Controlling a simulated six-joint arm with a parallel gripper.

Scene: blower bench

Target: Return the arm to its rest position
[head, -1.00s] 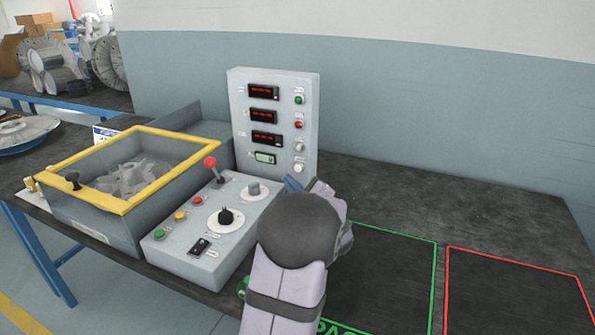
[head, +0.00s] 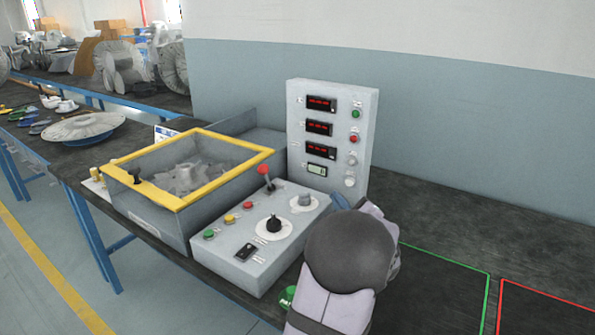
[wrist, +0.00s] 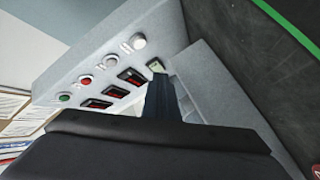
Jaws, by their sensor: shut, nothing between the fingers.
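My arm reaches in from the bottom of the head view, with its dark rounded wrist joint at the right of the control box (head: 262,238). My gripper (head: 341,203) is mostly hidden behind that joint; only a bluish tip shows, near the box's back right corner. In the wrist view my gripper (wrist: 163,97) shows as dark fingers, shut and empty, in front of the upright display panel (wrist: 115,75). The panel (head: 332,135) also stands behind the control box in the head view. I cannot tell whether the fingertips touch anything.
A yellow-rimmed bin (head: 225,143) with grey parts stands left of the control box. The box has a red-knobbed lever (head: 264,171), a black knob (head: 274,223) and buttons. Green (head: 488,300) and red (head: 502,300) outlines mark bare bench at right.

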